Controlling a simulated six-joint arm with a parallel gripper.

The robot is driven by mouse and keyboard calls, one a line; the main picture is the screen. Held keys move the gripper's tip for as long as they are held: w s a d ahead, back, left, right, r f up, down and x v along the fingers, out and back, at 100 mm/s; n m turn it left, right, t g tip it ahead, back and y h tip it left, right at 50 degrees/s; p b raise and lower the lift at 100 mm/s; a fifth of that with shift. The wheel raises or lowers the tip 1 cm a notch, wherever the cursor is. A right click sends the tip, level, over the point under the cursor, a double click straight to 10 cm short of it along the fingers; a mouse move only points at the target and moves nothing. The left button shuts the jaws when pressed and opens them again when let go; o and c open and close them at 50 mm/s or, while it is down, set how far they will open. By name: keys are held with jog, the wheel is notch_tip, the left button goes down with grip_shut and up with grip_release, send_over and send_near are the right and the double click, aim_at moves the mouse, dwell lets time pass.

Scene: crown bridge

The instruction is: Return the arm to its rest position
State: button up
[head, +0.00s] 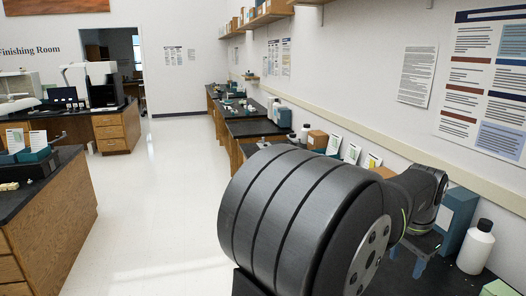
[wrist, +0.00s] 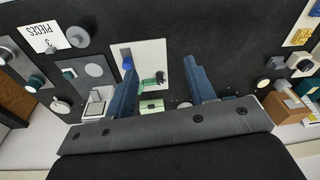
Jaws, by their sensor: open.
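My gripper (wrist: 160,92) shows in the wrist view with its two blue fingers apart, open and empty. It hangs over the black bench top (wrist: 215,28). Between the fingers, farther off, a white card or tray (wrist: 150,52) lies on the bench with a blue item (wrist: 127,61) and a dark green item (wrist: 150,80) on it. A pale green block (wrist: 151,106) shows near the gripper's base plate.
A white label (wrist: 44,37) and a grey plate with a disc (wrist: 85,72) lie left on the bench. Wooden blocks (wrist: 286,104) stand at the right. In the head view, a white bottle (head: 476,246) and a blue-grey box (head: 456,217) stand by the wall. The aisle floor (head: 165,190) is clear.

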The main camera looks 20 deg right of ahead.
jog(key=a+r+n, duration=0.1)
jog(key=a, duration=0.6)
jog(key=w+a+n+t, duration=0.1)
jog(key=a+n, duration=0.1)
jog(key=a, duration=0.5)
jog(key=shift+w+r+h, duration=0.3)
jog(key=shift+r+h, duration=0.1)
jog(key=s+a+f+n+t, duration=0.1)
jog(key=s+a+f+n, duration=0.1)
jog(key=a, duration=0.6)
jog(key=s+a+f+n+t, duration=0.1)
jog(key=s+a+f+n, duration=0.2)
jog(key=a, duration=0.5)
jog(key=s+a+f+n+t, duration=0.1)
jog(key=s+a+f+n, duration=0.2)
jog(key=a, duration=0.5)
notch_tip(320, 180, down, 3)
jog(key=shift+s+a+r, duration=0.15)
jog(key=shift+s+a, duration=0.25)
jog(key=shift+s, duration=0.4)
